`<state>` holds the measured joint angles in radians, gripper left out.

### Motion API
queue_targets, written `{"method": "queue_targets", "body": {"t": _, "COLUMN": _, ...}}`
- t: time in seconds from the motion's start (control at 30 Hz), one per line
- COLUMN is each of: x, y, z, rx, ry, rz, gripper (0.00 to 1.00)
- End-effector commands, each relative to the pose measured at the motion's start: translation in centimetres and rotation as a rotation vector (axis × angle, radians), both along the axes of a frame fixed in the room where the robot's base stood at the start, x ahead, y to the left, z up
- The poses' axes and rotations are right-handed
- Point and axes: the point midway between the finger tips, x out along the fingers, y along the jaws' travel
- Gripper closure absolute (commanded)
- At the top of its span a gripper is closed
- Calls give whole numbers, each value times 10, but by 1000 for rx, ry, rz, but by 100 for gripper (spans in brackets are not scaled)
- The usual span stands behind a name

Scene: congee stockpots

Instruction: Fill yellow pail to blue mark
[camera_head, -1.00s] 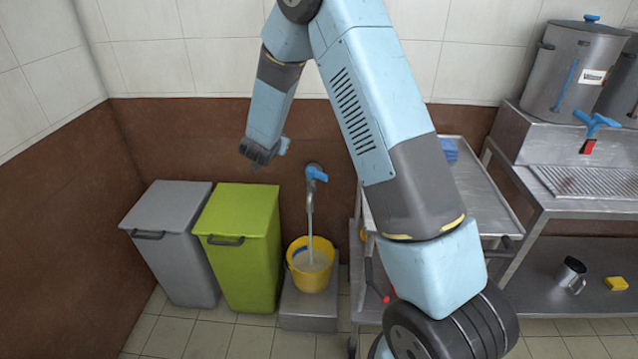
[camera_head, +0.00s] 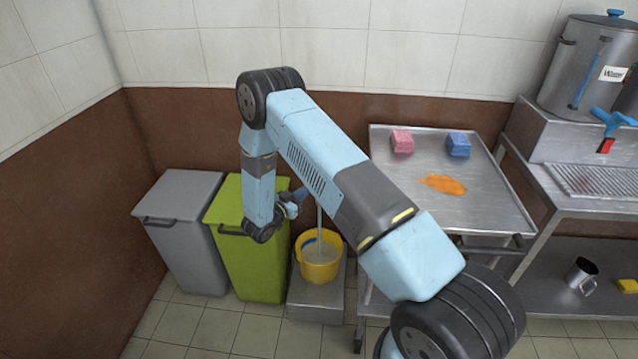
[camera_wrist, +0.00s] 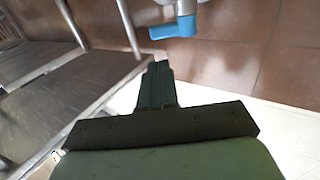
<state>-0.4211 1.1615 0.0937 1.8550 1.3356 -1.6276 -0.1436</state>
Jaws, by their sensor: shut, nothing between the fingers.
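The yellow pail (camera_head: 320,270) stands upright on a low grey block in the head view. A thin stream of water (camera_head: 319,222) falls into it, and pale water lies inside. A blue band shows on its inner wall; I cannot tell exactly how the water stands against it. My gripper is shut and empty, with a small gap to the handle in the picture. The wrist view does not show the pail.
A green bin (camera_head: 250,265) and a grey bin (camera_head: 180,235) stand left of the pail. A steel cart (camera_head: 480,208) at right carries a pink sponge (camera_head: 402,141), a blue sponge (camera_head: 458,144) and an orange spill (camera_head: 443,184). A stockpot (camera_head: 580,70) stands farther right.

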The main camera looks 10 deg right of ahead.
Motion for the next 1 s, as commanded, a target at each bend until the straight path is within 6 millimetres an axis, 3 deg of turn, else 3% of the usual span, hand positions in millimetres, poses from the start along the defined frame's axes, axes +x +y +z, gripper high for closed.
{"method": "queue_targets", "body": {"t": 0.6, "x": 64, "y": -79, "z": 1, "rx": 1, "ry": 0, "rz": -2, "gripper": 100}}
{"method": "queue_targets", "body": {"t": 1.0, "x": 85, "y": -103, "z": 1, "rx": 2, "ry": 0, "rz": 1, "gripper": 100}}
